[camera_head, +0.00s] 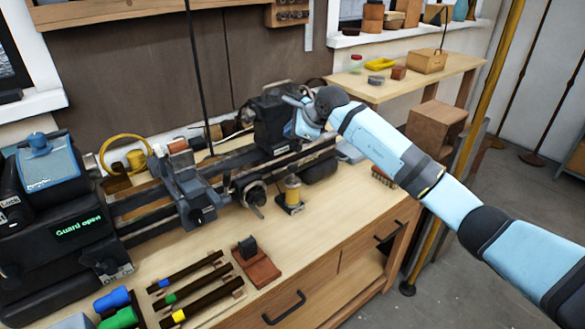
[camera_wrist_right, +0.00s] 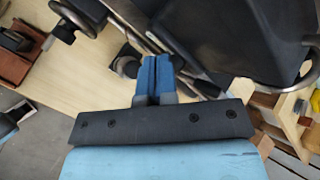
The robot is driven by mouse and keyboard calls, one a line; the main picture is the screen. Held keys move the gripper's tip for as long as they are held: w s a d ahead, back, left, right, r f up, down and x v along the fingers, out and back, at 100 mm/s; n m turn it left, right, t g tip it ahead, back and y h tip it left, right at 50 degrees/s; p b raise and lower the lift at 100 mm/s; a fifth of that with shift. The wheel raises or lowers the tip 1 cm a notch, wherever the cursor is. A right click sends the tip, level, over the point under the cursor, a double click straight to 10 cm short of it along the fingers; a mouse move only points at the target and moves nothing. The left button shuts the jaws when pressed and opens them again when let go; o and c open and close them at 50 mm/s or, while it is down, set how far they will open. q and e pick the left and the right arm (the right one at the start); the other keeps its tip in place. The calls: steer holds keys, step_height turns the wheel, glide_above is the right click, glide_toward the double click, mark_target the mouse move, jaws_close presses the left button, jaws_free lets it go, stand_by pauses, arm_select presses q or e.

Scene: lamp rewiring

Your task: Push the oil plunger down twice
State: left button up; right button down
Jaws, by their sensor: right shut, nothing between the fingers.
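A small upright amber cylinder on a dark square base (camera_head: 292,193) stands on the bench in front of the lathe. It may be the oil plunger, but I cannot tell for sure. My right gripper (camera_head: 306,124) is at the dark block at the lathe's right end, behind and above the cylinder, apart from it. The wrist view shows its blue fingers (camera_wrist_right: 154,62) shut and empty. A round grey part (camera_wrist_right: 127,65) shows beside the fingertips; I cannot tell what it is. My left gripper is not in view.
The lathe (camera_head: 180,188) runs along the back, its screen reading "Guard open". A red-brown block (camera_head: 257,268) and several dark bars lie in front. A wooden shelf (camera_head: 405,82) stands behind right.

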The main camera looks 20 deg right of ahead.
mark_target(292, 168)
step_height(292, 168, down, 8)
steer(key=b, duration=0.3)
steer(key=shift+r+b, duration=0.2)
steer(key=shift+b, duration=0.15)
stand_by(0.5)
stand_by(0.6)
steer(key=shift+f, duration=0.15)
stand_by(0.4)
steer(key=shift+f+b, duration=0.3)
steer(key=shift+b, duration=0.1)
